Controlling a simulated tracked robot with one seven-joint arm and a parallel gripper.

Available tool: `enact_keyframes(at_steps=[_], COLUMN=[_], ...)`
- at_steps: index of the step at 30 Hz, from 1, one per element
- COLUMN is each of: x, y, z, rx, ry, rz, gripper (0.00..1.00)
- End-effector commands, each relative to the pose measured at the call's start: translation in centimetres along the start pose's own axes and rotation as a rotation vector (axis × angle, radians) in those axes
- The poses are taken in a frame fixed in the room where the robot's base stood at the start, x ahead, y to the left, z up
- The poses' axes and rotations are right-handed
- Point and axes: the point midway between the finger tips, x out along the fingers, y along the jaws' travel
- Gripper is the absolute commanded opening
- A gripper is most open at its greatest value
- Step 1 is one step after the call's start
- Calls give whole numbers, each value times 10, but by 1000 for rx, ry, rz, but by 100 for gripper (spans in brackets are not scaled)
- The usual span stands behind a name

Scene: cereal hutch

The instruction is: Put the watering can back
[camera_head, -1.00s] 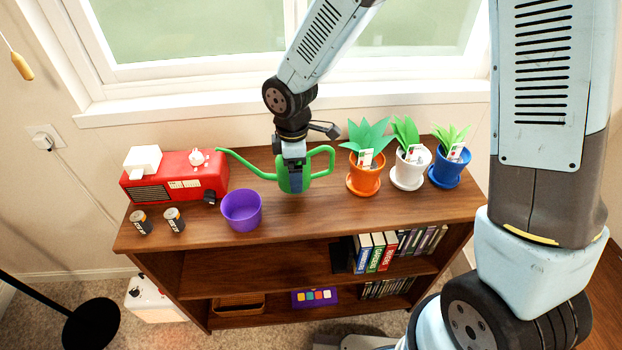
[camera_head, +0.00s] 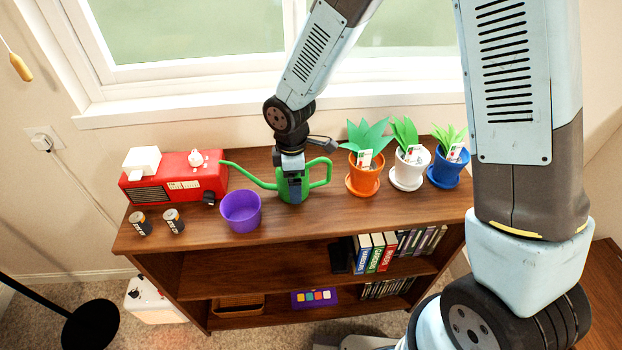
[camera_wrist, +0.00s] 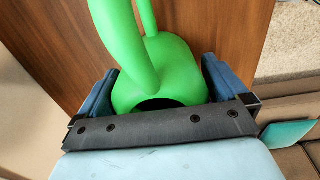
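The green watering can (camera_head: 304,184) is upright at the top of the wooden shelf unit, between the purple pot and the orange plant pot. Its spout points left and its handle right. My gripper (camera_head: 291,188) comes down on it from above, with a finger on each side of its body. In the wrist view, the watering can (camera_wrist: 165,68) sits between the two blue fingers of my gripper (camera_wrist: 158,85), which look closed against it. Its base looks at or very near the shelf top; contact is hard to tell.
The purple pot (camera_head: 241,211) stands left of the can, with a red radio-like box (camera_head: 180,180) and two batteries (camera_head: 156,221) farther left. Orange (camera_head: 364,180), white (camera_head: 406,176) and blue (camera_head: 445,174) plant pots stand to the right. The front right top is clear.

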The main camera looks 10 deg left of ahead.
Motion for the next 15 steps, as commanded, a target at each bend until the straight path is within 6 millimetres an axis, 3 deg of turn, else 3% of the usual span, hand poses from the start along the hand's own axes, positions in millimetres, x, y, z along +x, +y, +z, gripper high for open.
enact_keyframes(at_steps=[8,15], x=[-2,-28], y=[0,1], z=[0,0], rx=[0,1], ry=[1,3], rz=[1,4], gripper=[100,100])
